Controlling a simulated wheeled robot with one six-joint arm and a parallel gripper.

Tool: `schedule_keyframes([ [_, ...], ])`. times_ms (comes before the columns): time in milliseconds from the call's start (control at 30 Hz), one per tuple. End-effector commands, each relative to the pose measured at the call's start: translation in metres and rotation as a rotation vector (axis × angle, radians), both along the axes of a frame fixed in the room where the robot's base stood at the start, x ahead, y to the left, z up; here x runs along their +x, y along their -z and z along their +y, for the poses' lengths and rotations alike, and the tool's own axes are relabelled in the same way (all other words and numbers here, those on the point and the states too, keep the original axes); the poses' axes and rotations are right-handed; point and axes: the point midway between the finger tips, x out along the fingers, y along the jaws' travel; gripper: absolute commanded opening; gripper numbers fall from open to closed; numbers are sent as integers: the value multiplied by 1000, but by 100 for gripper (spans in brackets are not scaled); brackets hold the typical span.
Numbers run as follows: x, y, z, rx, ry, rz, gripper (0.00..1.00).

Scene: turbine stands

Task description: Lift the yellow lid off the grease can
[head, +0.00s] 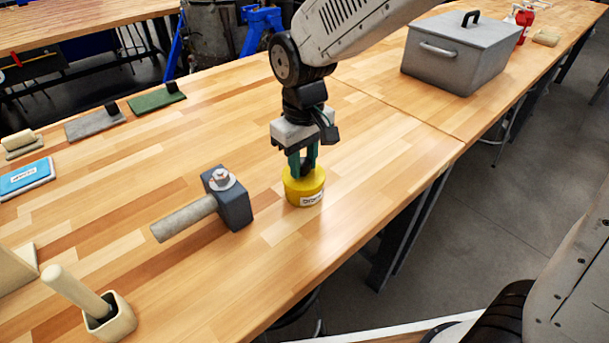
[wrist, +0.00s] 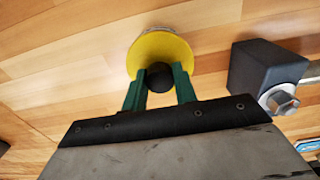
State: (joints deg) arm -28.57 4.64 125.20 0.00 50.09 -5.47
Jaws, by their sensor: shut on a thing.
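The yellow grease can (head: 304,192) stands upright on the wooden bench, with a white label on its front. Its yellow lid (wrist: 160,50) shows from above in the wrist view, with a round black knob (wrist: 159,77) on it. My gripper (head: 302,170) is straight above the can. Its green fingers (wrist: 159,84) are shut on the black knob, one on each side. The lid appears to sit on the can; I cannot make out a gap between them.
A hammer (head: 235,200) with a dark head lies just left of the can, with a metal nut (head: 222,179) on it. A beige holder (head: 112,318) stands at the front left. A grey metal box (head: 460,55) is at the back right. The bench's front edge is close to the can's right.

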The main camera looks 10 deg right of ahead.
Motion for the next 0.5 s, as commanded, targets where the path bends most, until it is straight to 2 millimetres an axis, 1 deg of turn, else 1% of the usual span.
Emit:
schedule_keyframes([
  [233,0,-7,0,0,0,0,0],
  [500,0,-8,0,0,0,0,0],
])
